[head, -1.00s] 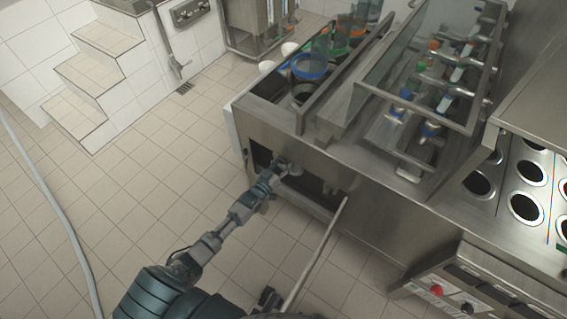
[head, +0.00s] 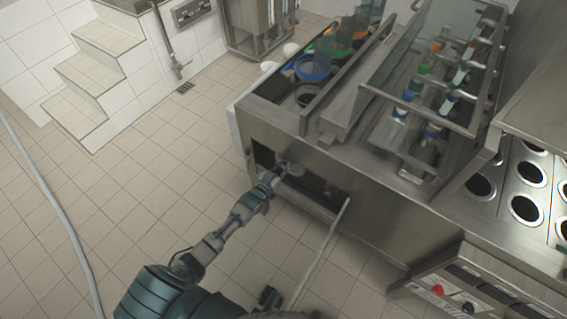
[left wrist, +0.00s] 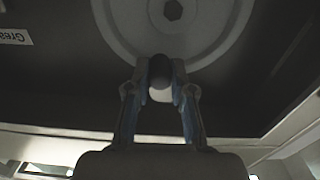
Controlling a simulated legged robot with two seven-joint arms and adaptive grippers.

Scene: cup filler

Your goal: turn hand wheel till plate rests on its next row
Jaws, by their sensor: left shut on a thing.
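The hand wheel (left wrist: 205,35) is a pale disc with a hexagonal hub at the top of the left wrist view. Its dark-tipped knob (left wrist: 160,72) sits between the fingers of my left gripper (left wrist: 162,100), which is shut on it. In the head view my left gripper (head: 283,166) reaches into the dark opening low in the machine's front, where the wheel is mostly hidden. The plate (head: 511,168) is steel with rows of round dark holes and lies at the right of the machine. I cannot tell how its rows sit.
The steel machine (head: 375,215) has a coloured nozzle rack (head: 440,95) and cup stacks (head: 313,68) on top. A control box (head: 450,290) with red and black buttons is at lower right. A pale bar (head: 322,250) slants below the opening.

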